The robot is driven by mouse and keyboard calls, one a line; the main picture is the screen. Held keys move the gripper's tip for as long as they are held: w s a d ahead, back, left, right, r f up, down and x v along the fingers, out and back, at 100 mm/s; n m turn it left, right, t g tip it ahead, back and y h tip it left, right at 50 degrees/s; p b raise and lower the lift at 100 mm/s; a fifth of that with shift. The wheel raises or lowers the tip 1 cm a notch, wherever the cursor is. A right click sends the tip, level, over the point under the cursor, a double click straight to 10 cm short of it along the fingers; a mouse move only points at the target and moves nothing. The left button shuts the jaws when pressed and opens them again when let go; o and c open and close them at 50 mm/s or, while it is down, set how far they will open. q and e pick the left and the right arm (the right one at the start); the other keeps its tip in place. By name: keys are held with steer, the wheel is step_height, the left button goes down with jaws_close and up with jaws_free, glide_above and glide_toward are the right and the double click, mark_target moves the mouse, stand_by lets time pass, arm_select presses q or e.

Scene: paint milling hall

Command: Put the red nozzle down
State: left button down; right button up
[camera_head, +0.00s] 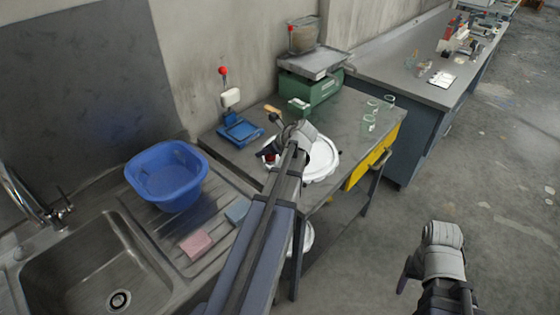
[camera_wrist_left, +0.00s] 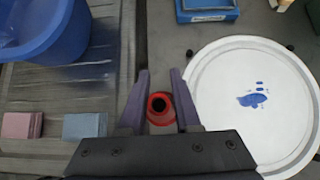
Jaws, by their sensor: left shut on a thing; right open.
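The red nozzle (camera_wrist_left: 160,108), a small ring-like piece with a dark hole, sits between the fingers of my left gripper (camera_wrist_left: 159,74) in the left wrist view. The gripper is shut on it. In the head view a bit of the red nozzle (camera_head: 270,158) shows beside my left gripper (camera_head: 268,153), over the worktable near the white round lid. I cannot tell whether the nozzle touches the table. My right gripper (camera_head: 408,272) is open and empty, low at the right over the floor; its fingers are only partly visible.
The white lid (camera_wrist_left: 218,75) with blue paint stains lies right of the nozzle. A blue tub (camera_head: 165,178), a pink sponge (camera_head: 196,243) and a blue sponge (camera_head: 237,210) are on the sink drainer. A green scale (camera_head: 312,88), a blue stand (camera_head: 240,132) and glasses (camera_head: 369,122) stand behind.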

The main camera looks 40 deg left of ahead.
arm_select(q)
step_height(320, 180, down, 10)
steer(key=b, duration=0.9)
steer(key=shift+r, duration=0.25)
steer(key=c, duration=0.9)
jaws_free()
